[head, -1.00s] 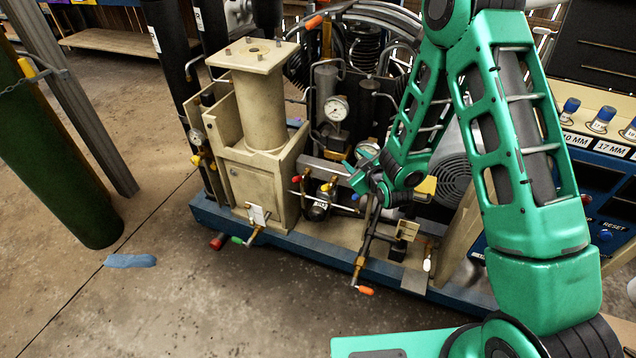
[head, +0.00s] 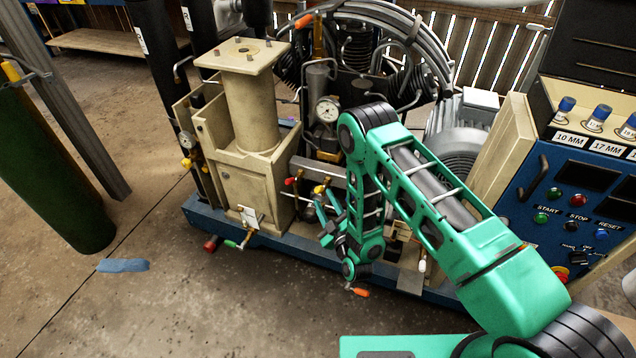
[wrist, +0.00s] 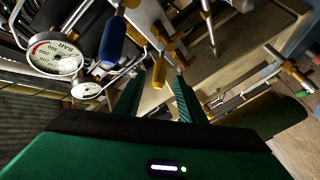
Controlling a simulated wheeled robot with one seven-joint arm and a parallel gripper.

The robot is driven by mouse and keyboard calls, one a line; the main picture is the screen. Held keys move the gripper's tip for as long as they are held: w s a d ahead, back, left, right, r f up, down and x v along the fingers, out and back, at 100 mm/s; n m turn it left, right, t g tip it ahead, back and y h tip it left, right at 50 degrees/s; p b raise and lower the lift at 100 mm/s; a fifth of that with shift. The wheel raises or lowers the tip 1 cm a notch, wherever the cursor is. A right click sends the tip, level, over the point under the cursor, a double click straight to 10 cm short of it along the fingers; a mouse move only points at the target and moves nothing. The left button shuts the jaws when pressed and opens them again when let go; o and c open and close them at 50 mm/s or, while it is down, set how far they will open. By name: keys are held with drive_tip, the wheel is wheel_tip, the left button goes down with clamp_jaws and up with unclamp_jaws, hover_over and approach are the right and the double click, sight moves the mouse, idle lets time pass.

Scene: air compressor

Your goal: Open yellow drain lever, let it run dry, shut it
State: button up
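My gripper (head: 325,210) is in front of the compressor, pointing toward its small valves. In the wrist view its two green fingers (wrist: 158,100) are apart, with nothing clamped. The yellow lever (wrist: 160,72) shows there near the fingertips, in line with the gap between them; I cannot tell whether it touches a finger. It hangs from a brass fitting. In the head view a yellow handle (head: 320,189) shows just above the fingers, partly crowded by them. A blue handle (wrist: 112,42) hangs left of the yellow lever in the wrist view.
A red-handled valve (head: 290,181) is left of the gripper. Green (head: 232,244) and orange (head: 361,292) handles stick out low at the front. A pressure gauge (wrist: 54,53) is close at left in the wrist view.

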drive_tip(key=x, duration=0.9)
drive_tip(key=shift+w, duration=0.35)
drive_tip(key=shift+a, duration=0.15)
clamp_jaws()
drive_tip(key=shift+r, duration=0.1)
